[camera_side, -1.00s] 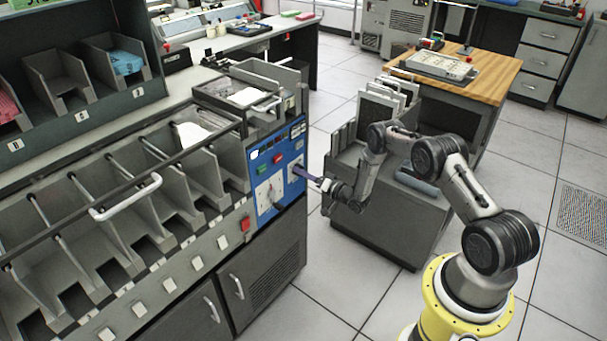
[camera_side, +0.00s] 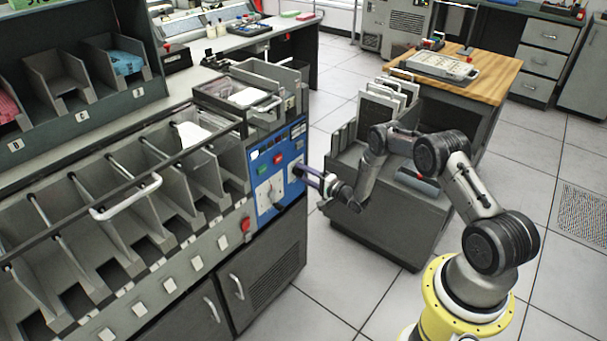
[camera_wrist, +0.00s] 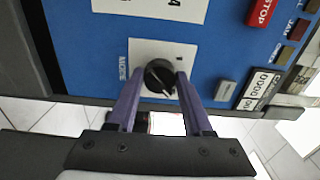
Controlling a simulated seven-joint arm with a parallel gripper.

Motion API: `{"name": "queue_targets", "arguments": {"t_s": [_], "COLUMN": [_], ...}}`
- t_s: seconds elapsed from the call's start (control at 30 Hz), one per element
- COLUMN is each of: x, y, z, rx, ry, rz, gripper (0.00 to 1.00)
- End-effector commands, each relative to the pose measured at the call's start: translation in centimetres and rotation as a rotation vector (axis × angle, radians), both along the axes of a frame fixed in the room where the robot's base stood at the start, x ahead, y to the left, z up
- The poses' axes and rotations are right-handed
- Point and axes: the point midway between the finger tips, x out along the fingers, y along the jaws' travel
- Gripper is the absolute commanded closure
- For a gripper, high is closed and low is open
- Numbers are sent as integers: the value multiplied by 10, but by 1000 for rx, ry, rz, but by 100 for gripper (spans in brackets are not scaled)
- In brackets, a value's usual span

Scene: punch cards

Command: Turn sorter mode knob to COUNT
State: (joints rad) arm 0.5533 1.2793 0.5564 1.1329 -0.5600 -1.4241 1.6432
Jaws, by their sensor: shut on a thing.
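The sorter mode knob (camera_wrist: 160,77) is a round black knob with a light pointer line on a white plate marked MODE, on the blue control panel (camera_wrist: 105,60). In the wrist view its pointer line runs toward the lower right. The position labels are too small to read. My gripper (camera_wrist: 158,82) has its two purple fingers on either side of the knob and is shut on it. In the side view my gripper (camera_side: 299,169) reaches the right part of the blue panel (camera_side: 259,200), and its fingers hide the knob.
A red STOP button (camera_wrist: 262,12) and a small grey button (camera_wrist: 225,91) are near the knob on the panel. A counter reading 0000 (camera_wrist: 262,84) is to the right. In the side view a larger dial (camera_side: 269,192) is left of my gripper. A grey file cart (camera_side: 385,215) stands behind my arm.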

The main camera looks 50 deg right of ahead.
Motion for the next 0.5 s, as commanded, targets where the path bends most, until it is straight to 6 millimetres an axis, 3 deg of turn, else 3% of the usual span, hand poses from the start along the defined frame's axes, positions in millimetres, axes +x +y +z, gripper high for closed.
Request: {"name": "queue_targets", "arguments": {"t_s": [0.5], "x": [0], "y": [0], "z": [0], "rx": [37], "ry": [1], "rz": [0], "gripper": [100]}}
